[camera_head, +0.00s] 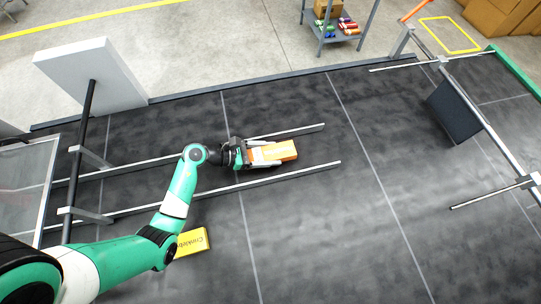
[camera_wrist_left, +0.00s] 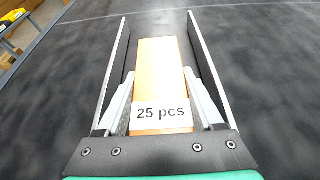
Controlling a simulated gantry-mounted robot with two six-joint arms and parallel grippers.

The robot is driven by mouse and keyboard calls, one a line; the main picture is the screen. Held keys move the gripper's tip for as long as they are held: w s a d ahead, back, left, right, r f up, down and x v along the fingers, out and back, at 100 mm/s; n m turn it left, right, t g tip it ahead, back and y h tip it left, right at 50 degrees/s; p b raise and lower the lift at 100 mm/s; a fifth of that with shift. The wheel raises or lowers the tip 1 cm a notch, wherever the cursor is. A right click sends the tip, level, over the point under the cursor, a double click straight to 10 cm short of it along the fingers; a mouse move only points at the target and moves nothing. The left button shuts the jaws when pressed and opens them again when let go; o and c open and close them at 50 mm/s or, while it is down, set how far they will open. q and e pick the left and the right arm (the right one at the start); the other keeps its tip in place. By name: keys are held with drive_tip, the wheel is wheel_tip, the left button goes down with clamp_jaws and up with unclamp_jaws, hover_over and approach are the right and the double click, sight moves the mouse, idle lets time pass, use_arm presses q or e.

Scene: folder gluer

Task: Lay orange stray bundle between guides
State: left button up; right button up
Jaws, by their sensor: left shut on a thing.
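The orange bundle (camera_head: 281,151) lies lengthwise between the two metal guide rails, the upper guide (camera_head: 290,132) and the lower guide (camera_head: 290,177), in the head view. My left gripper (camera_head: 262,154) is shut on the bundle's near end, with a finger along each side. In the left wrist view the orange bundle (camera_wrist_left: 160,85) points straight ahead between the fingers, its "25 pcs" label facing me. The two guides flank it with a gap on each side. I cannot tell whether the bundle touches the belt. My right gripper is not in view.
A yellow bundle (camera_head: 193,241) lies on the dark belt below the lower guide, partly behind my left arm. A dark panel (camera_head: 454,110) hangs from a frame at the right. A shelf cart (camera_head: 338,32) stands beyond the belt. The middle right of the belt is clear.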

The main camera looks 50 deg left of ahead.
sight(270, 158)
use_arm(q)
drive_tip(key=shift+w+f+b, duration=0.2)
drive_tip(key=shift+f+b, duration=0.45)
drive_tip(key=shift+f, duration=1.05)
drive_tip(key=shift+f, duration=0.25)
drive_tip(key=o, duration=1.5)
drive_tip(key=shift+c, duration=0.2)
drive_tip(key=shift+r, duration=0.1)
drive_tip(key=shift+r, duration=0.25)
drive_tip(key=p+v, duration=0.2)
drive_tip(key=v, duration=1)
drive_tip(key=shift+f, duration=0.2)
